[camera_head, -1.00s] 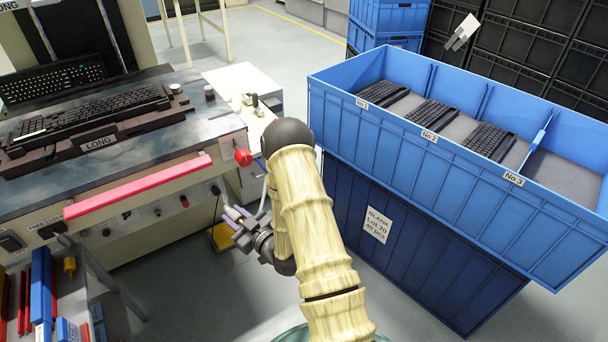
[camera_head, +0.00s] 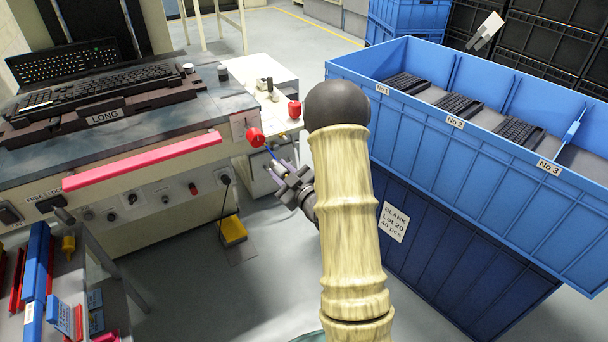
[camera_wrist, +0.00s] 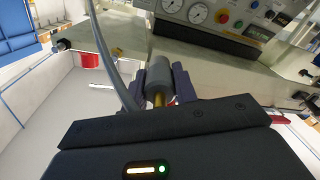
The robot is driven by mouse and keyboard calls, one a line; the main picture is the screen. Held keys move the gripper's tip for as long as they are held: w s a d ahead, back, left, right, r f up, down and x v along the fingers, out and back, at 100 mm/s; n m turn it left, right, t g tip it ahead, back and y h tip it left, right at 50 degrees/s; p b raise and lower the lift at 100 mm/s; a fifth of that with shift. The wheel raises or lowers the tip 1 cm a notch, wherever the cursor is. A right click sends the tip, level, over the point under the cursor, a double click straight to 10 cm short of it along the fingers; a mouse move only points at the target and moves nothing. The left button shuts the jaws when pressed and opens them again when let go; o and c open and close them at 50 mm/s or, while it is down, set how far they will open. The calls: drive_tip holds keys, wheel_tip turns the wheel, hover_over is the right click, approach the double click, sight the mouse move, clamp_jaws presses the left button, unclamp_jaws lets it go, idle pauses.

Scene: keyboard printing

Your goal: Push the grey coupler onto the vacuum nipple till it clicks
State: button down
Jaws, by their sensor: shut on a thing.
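My gripper (camera_head: 289,184) is at the machine's right front corner, a little below a red ball knob (camera_head: 254,137). In the wrist view my gripper (camera_wrist: 166,80) is shut on the grey coupler (camera_wrist: 162,72), a short grey cylinder between the two dark fingers. A brass-coloured part (camera_wrist: 160,98) shows at the coupler's near end. A grey hose (camera_wrist: 106,55) runs past on the left of the fingers.
The machine (camera_head: 150,165) has a pink bar (camera_head: 142,161) along its front. Gauges (camera_wrist: 172,7) and buttons show ahead in the wrist view. A blue crate (camera_head: 470,155) with keyboards stands close right of my arm. A yellow pedal (camera_head: 232,230) is on the floor.

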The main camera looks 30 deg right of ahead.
drive_tip(key=h+b, duration=0.2)
drive_tip(key=b, duration=0.1)
approach(287, 140)
drive_tip(key=f, duration=0.1)
drive_tip(key=shift+s+r+n, duration=0.25)
drive_tip(key=shift+s+n, duration=0.05)
drive_tip(key=shift+w+a, duration=0.1)
drive_tip(key=w, duration=0.4)
drive_tip(key=shift+w, duration=0.4)
drive_tip(key=shift+a, duration=0.25)
drive_tip(key=shift+w+d+b, duration=0.1)
drive_tip(key=shift+d+b, duration=0.15)
drive_tip(key=shift+b, duration=0.2)
drive_tip(key=shift+w, duration=0.35)
idle(0.4)
